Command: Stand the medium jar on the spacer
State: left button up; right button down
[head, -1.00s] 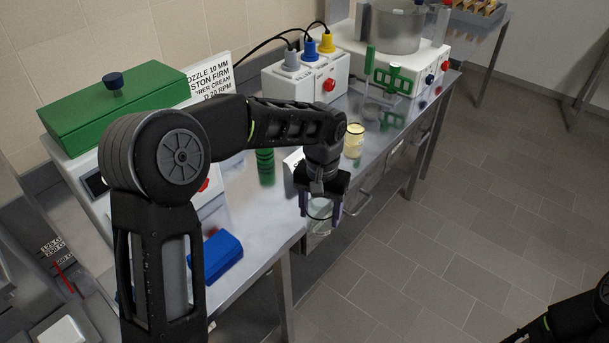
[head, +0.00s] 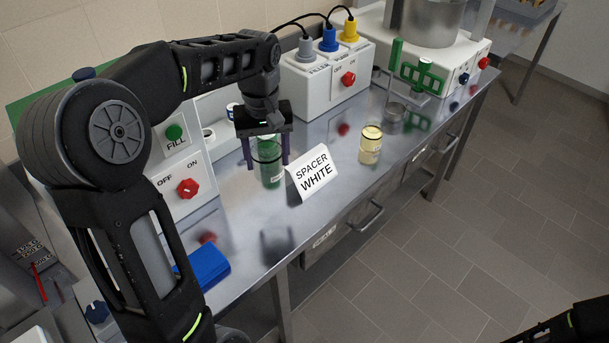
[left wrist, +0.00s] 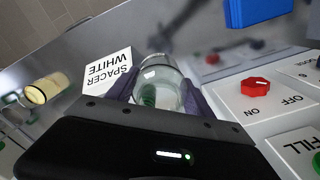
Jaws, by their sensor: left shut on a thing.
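My left gripper (head: 268,165) points down with its two dark fingers on either side of a clear glass jar. It is shut on this medium jar (left wrist: 160,72), which looks upright and empty. The spacer (head: 268,178) is green and shows through and behind the glass in the head view. A green ribbed patch also shows through the jar in the left wrist view. I cannot tell whether the jar touches the spacer or is just above or in front of it. My right gripper is out of view; only a dark part of that arm shows at bottom right.
A card reading "SPACER WHITE" (head: 312,178) stands just right of the jar. A jar with pale yellow contents (head: 370,145) stands farther right. The white filler box with a red knob (head: 187,188) is close on the left. A blue block (head: 204,268) lies near the front edge.

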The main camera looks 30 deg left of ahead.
pick_arm(q)
jog(key=shift+s, duration=0.15)
send_over(272, 202)
jog(key=shift+f+p, duration=0.4)
jog(key=shift+f, duration=2.75)
jog(key=shift+f+p, duration=0.3)
jog(key=shift+f, duration=1.6)
jog(key=shift+f, duration=0.1)
jog(key=o, duration=1.5)
notch_tip(272, 202, up, 12)
jog(key=shift+r+b, duration=0.15)
jog(key=shift+b, duration=0.4)
